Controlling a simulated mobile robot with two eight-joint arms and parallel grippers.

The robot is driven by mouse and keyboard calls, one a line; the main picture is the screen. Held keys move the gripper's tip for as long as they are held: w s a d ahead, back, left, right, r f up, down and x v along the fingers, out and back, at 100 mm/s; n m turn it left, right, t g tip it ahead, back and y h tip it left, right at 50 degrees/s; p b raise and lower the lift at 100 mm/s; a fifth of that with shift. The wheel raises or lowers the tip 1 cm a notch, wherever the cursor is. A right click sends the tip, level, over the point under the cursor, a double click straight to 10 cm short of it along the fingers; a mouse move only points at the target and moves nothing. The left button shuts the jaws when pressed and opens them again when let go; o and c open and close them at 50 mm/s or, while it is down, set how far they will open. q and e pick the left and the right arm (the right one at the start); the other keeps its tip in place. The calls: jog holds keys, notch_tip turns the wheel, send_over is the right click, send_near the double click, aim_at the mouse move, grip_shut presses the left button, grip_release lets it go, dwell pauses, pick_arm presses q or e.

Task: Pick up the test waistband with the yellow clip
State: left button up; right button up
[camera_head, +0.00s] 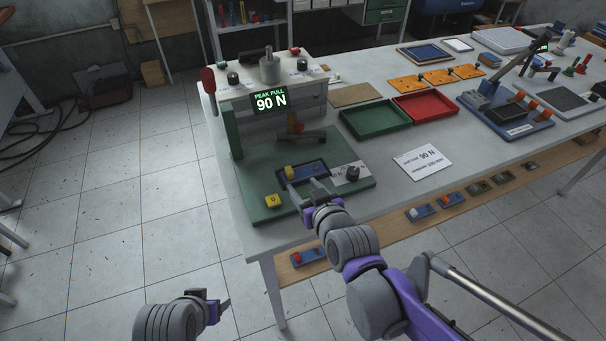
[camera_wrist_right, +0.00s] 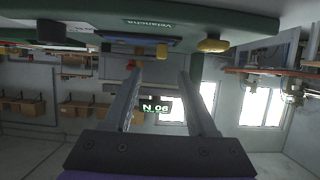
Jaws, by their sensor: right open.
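A blue-edged dark piece (camera_head: 317,168) with a yellow clip (camera_head: 289,172) at its left end lies on the green base of the pull tester; it looks like the test waistband. Whether a finger touches the piece I cannot tell. My left gripper (camera_head: 215,303) is low over the floor, away from the table; its jaws are unclear.
A yellow button (camera_head: 272,201) and a black knob (camera_head: 352,173) sit on the green base (camera_head: 262,214). Green (camera_head: 376,120) and red (camera_head: 425,106) trays and a white card (camera_head: 422,161) are to the right. A shelf below holds several blue pieces.

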aim_at(290, 171)
jog(key=x, duration=0.4)
jog(key=shift+w+f, duration=0.15)
jog(key=shift+w, duration=0.2)
jog(key=shift+a+b+x, duration=0.1)
jog(key=shift+b+x, duration=0.05)
jog(key=shift+x, duration=1.3)
jog(key=shift+a+b+x, duration=0.15)
jog(key=shift+x, duration=1.3)
jog(key=shift+s, duration=0.1)
grip_shut()
